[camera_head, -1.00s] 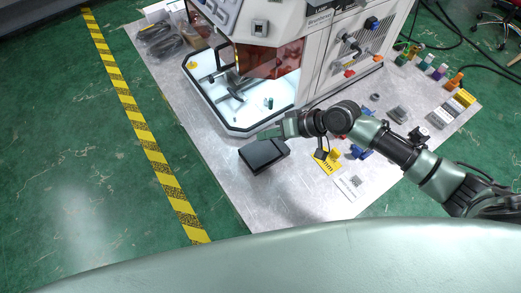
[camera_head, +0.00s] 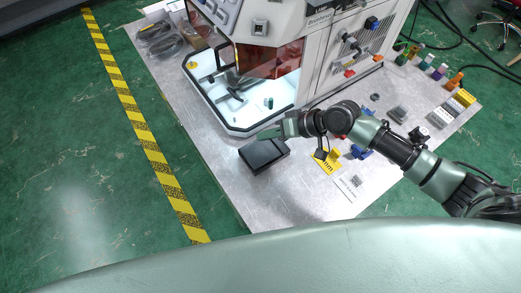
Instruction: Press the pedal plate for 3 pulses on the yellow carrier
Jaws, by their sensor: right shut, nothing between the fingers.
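The black pedal plate (camera_head: 264,155) lies flat on the grey table near its front left edge, before the machine. My right gripper (camera_head: 264,135) is shut and empty, just above the far edge of the pedal plate. I cannot tell whether it touches the plate. A yellow carrier (camera_head: 325,160) seems to lie on the table to the right of the pedal, partly behind my right arm. My left gripper is not in view.
The white machine (camera_head: 300,40) with its lit chamber stands behind the pedal. Blue parts (camera_head: 361,153) and a printed sheet (camera_head: 349,185) lie right of the pedal. Several small coloured items line the table's right side. The front of the table (camera_head: 285,205) is clear.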

